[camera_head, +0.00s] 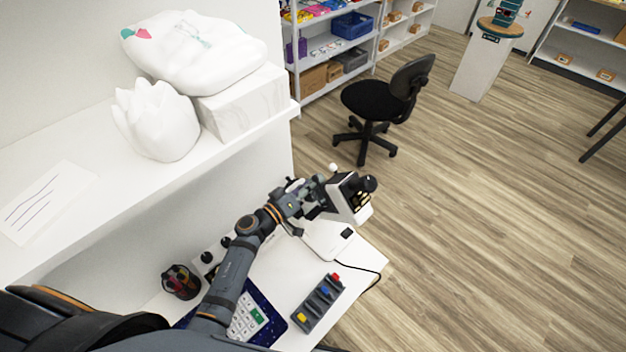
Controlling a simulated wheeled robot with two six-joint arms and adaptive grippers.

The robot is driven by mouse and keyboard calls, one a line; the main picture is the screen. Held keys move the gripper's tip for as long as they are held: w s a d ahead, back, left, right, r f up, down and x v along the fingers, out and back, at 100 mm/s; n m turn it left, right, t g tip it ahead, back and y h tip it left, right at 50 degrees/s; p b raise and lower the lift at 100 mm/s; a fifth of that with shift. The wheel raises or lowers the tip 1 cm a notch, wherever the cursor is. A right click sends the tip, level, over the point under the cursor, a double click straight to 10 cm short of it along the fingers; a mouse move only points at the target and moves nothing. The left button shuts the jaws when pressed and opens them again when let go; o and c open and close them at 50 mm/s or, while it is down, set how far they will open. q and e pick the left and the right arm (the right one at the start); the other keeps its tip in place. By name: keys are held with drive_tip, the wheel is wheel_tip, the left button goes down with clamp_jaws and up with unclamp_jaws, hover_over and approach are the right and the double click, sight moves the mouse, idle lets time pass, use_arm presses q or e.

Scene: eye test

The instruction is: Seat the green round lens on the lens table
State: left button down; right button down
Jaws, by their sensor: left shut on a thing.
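My left gripper (318,188) reaches over the white desk from the lower left. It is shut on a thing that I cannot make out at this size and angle. A white and black optical instrument (352,200) stands at the far end of the desk, with a white base (326,238). The gripper is right beside its head; I cannot tell whether they touch. The green round lens does not show clearly, and the lens table cannot be told apart on the instrument. My right gripper is not in view.
A dark rack (312,308) with red, blue and yellow pieces lies on the desk (282,268). A white shelf (90,190) runs along the left. A black chair (385,98) stands beyond the desk.

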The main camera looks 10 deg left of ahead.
use_arm(q)
drive_tip(key=c, duration=1.5)
unclamp_jaws()
drive_tip(key=shift+o, duration=1.1)
drive_tip(key=shift+s+d, duration=0.15)
drive_tip(key=shift+f, duration=0.1)
drive_tip(key=shift+s, duration=0.1)
drive_tip(key=v, duration=1.1)
drive_tip(key=shift+s+a, duration=0.25)
drive_tip(key=shift+a, duration=0.05)
